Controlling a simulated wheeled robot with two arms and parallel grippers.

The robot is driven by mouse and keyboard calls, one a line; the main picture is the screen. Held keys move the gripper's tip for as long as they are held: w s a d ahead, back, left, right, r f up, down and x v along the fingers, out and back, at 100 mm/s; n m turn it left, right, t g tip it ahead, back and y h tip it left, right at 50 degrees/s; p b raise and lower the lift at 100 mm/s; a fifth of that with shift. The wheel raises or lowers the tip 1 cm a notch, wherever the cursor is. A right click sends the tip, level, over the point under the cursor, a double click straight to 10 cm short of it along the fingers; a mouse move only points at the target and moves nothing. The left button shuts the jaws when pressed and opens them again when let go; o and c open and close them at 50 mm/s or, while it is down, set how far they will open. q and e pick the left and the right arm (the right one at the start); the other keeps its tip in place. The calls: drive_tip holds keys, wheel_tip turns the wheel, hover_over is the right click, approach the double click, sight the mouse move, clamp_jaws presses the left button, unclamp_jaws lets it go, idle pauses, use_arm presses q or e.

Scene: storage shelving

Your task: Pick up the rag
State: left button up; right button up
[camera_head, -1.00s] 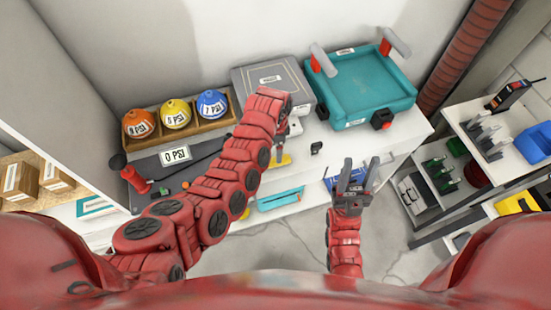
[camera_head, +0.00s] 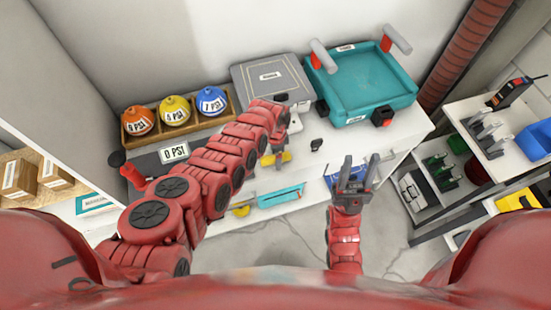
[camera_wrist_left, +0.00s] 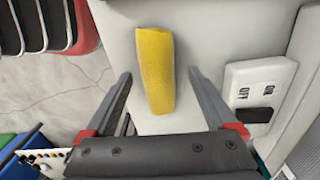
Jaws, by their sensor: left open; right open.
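The rag is a yellow, rolled-looking piece of cloth (camera_wrist_left: 155,70) lying on a white surface in the left wrist view. In the head view it shows as a small yellow patch (camera_head: 286,157) near the shelf's front edge, partly covered by my left gripper (camera_head: 274,149). In the left wrist view my left gripper (camera_wrist_left: 159,75) is open, with one finger on each side of the rag and visible gaps between. The rag's near end lies between the fingers. My right gripper (camera_head: 357,170) is open and empty, in front of the shelf at right.
A white switch box marked ON and OFF (camera_wrist_left: 258,92) is close to the right finger. A teal tray (camera_head: 365,88) and a grey case (camera_head: 270,76) stand behind. Several coloured balls sit in a wooden box (camera_head: 180,129) at left.

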use_arm(q)
drive_tip(key=c, duration=1.4)
wheel_tip(320, 180, up, 2)
drive_tip(key=shift+p, duration=0.75)
drive_tip(key=shift+r, duration=0.9)
drive_tip(key=shift+s+d+r+b, duration=0.2)
drive_tip(key=shift+s+d+b, duration=0.3)
drive_tip(key=shift+s+d, duration=1.25)
drive_tip(key=shift+s+d+r+b, duration=0.15)
drive_tip(key=shift+s+d+b, duration=0.35)
drive_tip(key=shift+s, duration=2.6)
drive_tip(key=shift+s+d+r+b, duration=0.2)
drive_tip(key=shift+s+d+b, duration=0.25)
drive_tip(key=shift+s+d, duration=1.3)
drive_tip(key=shift+s+a, duration=0.65)
